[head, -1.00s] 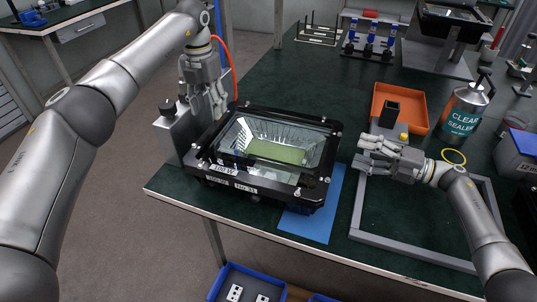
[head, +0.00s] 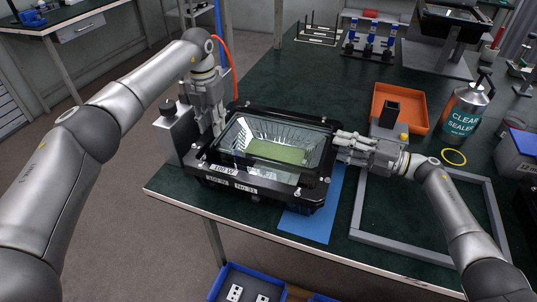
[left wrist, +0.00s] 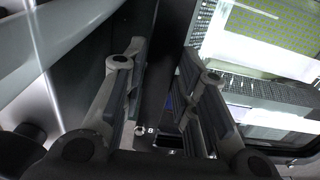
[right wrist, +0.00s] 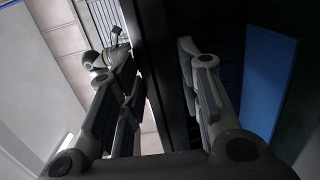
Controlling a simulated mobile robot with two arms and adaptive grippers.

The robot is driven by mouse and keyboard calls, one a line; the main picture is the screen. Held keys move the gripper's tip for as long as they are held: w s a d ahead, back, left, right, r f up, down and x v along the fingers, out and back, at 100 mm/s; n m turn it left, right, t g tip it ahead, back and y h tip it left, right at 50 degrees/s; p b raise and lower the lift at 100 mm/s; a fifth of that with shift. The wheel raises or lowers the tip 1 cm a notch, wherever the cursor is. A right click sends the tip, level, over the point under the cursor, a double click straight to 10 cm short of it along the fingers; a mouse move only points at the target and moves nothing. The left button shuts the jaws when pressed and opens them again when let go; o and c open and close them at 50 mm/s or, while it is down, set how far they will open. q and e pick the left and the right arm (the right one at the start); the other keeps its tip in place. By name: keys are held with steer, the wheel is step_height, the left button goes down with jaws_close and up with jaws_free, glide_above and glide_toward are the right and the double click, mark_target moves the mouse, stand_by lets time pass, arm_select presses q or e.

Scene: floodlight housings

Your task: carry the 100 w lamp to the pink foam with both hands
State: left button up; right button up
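The 100 W lamp (head: 265,150), a black housing with a glass front and a yellow-green panel, lies face up on the bench's near left part. Its near side bears white labels. My left gripper (head: 219,124) is at its left side; in the left wrist view (left wrist: 165,60) its fingers stand apart on either side of the lamp's dark rim. My right gripper (head: 341,143) is at its right side; in the right wrist view (right wrist: 160,65) its fingers straddle a dark edge, with a gap showing. No pink foam is visible.
A blue mat (head: 316,212) lies partly under the lamp. A grey frame (head: 405,247), an orange tray (head: 419,97), a sealer can (head: 464,112) and a yellow ring (head: 454,157) are on the right. A grey box (head: 172,135) stands left of the lamp.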

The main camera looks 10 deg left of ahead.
arm_select(q)
jaws_close()
arm_select(e)
jaws_close()
